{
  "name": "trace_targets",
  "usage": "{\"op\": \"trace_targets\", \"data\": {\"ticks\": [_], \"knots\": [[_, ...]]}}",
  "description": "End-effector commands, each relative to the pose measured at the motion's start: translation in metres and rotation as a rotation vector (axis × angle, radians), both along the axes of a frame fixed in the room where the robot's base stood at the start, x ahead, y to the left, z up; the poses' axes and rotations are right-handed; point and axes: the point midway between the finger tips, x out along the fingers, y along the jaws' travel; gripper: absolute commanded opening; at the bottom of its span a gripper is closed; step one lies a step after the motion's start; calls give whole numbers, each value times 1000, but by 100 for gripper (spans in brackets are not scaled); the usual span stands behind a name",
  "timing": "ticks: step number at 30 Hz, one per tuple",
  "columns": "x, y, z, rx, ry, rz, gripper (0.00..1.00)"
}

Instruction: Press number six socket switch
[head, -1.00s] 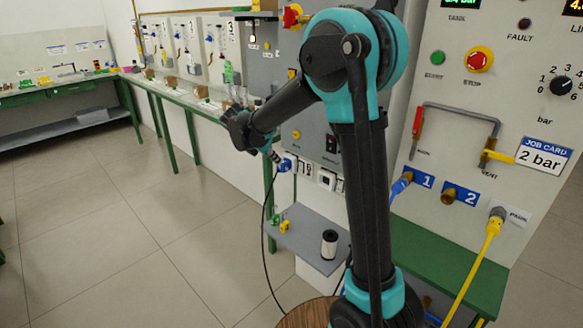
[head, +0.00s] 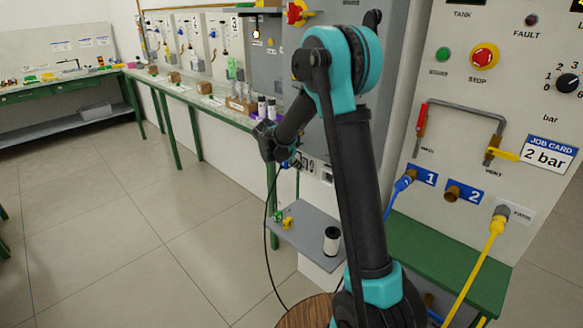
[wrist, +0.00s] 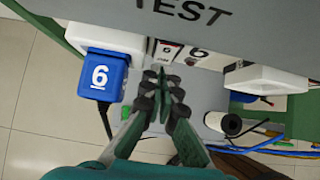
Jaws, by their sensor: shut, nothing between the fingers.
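In the wrist view, a blue plug (wrist: 103,77) marked 6 sits in a white socket box (wrist: 117,38) at the left. A small white and red switch-like part (wrist: 166,52) is on the panel just right of it, beside a plate (wrist: 198,54) also marked 6. My gripper (wrist: 163,76) is shut and empty, its fingertips just below the switch-like part in the picture. I cannot tell whether they touch it. In the head view my gripper (head: 292,161) is at the grey panel's lower edge, and my arm covers part of the panel.
A black cable (head: 267,240) hangs from the socket area. Another white box (wrist: 262,78) juts out at the right in the wrist view.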

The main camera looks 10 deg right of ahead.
Motion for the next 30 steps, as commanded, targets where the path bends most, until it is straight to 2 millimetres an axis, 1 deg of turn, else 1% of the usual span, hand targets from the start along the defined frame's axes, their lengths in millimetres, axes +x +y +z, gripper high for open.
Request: {"op": "trace_targets", "data": {"ticks": [3,13,16,25,30], "knots": [[3,-4,-1,0,0,-1,0],[4,-5,-1,0,0,-1,0],[8,-11,-4,1,1,-3,0],[7,-9,-2,-1,-1,-1,0],[7,-9,4,-1,-1,-1,0]]}}
